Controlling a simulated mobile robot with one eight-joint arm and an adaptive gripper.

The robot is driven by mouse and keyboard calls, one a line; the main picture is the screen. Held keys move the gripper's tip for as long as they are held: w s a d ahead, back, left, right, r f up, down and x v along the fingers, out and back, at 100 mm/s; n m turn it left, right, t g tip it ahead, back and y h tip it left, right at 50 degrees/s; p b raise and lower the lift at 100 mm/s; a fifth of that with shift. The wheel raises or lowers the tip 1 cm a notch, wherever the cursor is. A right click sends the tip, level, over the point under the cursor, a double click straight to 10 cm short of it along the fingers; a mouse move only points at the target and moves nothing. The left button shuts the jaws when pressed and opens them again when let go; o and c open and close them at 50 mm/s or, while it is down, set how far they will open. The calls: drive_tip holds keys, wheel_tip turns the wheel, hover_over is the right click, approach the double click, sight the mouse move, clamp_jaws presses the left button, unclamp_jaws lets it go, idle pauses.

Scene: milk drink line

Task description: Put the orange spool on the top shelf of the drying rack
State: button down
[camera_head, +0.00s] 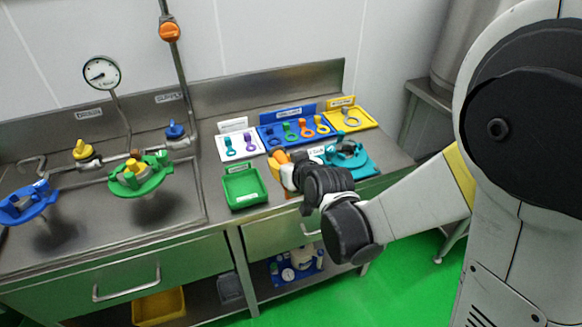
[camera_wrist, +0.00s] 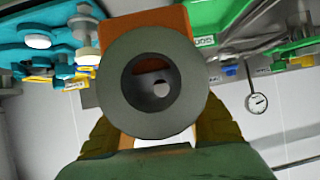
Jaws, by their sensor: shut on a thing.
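My gripper (camera_head: 284,167) is shut on an orange piece, apparently the orange spool (camera_head: 278,157), above the front edge of the steel counter. My fingers partly hide it. In the wrist view, my yellow-brown fingers flank a grey-green round flange (camera_wrist: 118,92) with a dark central bore. Orange shows behind and below this flange; I cannot tell whether all of it belongs to the held piece. A teal stand (camera_head: 345,150) is on the counter just right of my gripper. I see no clearly recognisable drying rack with a top shelf in either view.
A green tray (camera_head: 244,187) lies left of my gripper. White, blue and yellow boards (camera_head: 347,115) with small coloured parts line the back. A green fitting (camera_head: 138,177) and blue fitting (camera_head: 28,203) are at left. A lower shelf holds a yellow bin (camera_head: 158,306).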

drive_tip(key=b+x, duration=0.1)
drive_tip(key=x, duration=0.2)
drive_tip(key=b+x, duration=0.1)
drive_tip(key=x, duration=0.5)
drive_tip(key=shift+w+d+f+b, duration=0.2)
drive_tip(key=shift+d+f+b, duration=0.15)
drive_tip(key=shift+f+b, duration=0.05)
wheel_tip(320, 180, down, 4)
drive_tip(key=shift+f+b, duration=0.1)
drive_tip(key=shift+b, duration=1.15)
drive_tip(key=c, duration=1.2)
unclamp_jaws()
